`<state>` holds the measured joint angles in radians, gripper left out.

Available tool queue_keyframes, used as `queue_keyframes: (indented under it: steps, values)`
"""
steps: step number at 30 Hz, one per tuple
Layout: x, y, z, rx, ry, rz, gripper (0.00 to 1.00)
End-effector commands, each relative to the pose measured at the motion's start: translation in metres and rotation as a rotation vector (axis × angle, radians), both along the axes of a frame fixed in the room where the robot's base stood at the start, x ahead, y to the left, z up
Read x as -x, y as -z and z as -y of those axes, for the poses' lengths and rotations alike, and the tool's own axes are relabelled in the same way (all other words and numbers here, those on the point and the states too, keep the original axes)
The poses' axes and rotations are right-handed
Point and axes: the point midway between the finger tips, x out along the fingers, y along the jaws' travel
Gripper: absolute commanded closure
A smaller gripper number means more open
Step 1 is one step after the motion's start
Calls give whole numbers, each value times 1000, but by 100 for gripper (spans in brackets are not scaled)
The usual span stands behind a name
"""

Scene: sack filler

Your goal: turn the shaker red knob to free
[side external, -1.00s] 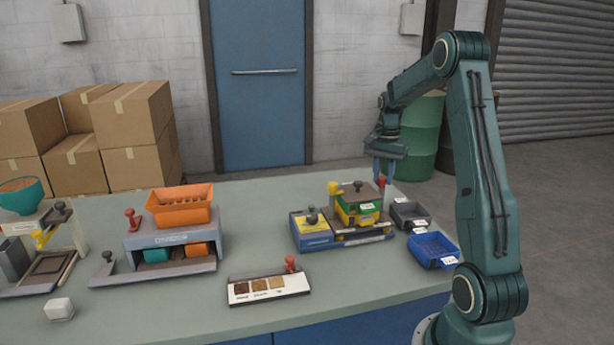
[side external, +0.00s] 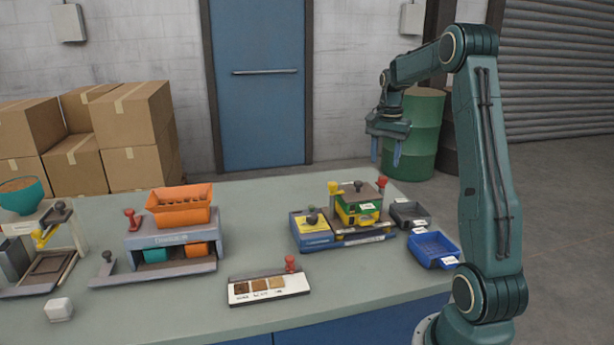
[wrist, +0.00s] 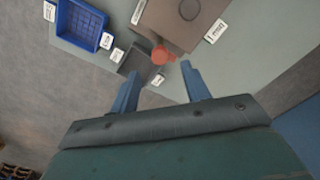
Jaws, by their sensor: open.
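A stacked unit with green and yellow layers (side external: 357,212) stands on the right part of the table. It looks like the shaker, though I cannot read its labels. A red knob (side external: 382,183) stands upright at its right rear corner; the red knob also shows in the wrist view (wrist: 162,55), beside the unit's brown top (wrist: 180,18). My gripper (side external: 385,163) is open and empty, above the red knob and apart from it. In the wrist view, my gripper (wrist: 160,72) has its two blue fingers spread, with the knob just beyond the gap. The knob's setting cannot be read.
A grey bin (side external: 410,215) and a blue bin (side external: 433,249) stand right of the unit. Other red knobs are on the orange-hopper machine (side external: 130,219) and the sample board (side external: 290,264). A yellow knob (side external: 334,188) is at the unit's left.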

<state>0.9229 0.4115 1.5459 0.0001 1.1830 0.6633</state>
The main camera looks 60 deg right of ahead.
Motion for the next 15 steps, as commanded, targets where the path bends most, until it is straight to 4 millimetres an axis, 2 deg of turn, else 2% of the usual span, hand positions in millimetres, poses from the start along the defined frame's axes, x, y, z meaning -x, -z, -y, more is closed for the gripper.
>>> queue_keyframes:
  steps: [3,9,15]
  values:
    - [-1,-23,1,4,0,3,53]
    - [0,-55,0,3,1,2,53]
    - [0,-74,0,2,1,1,53]
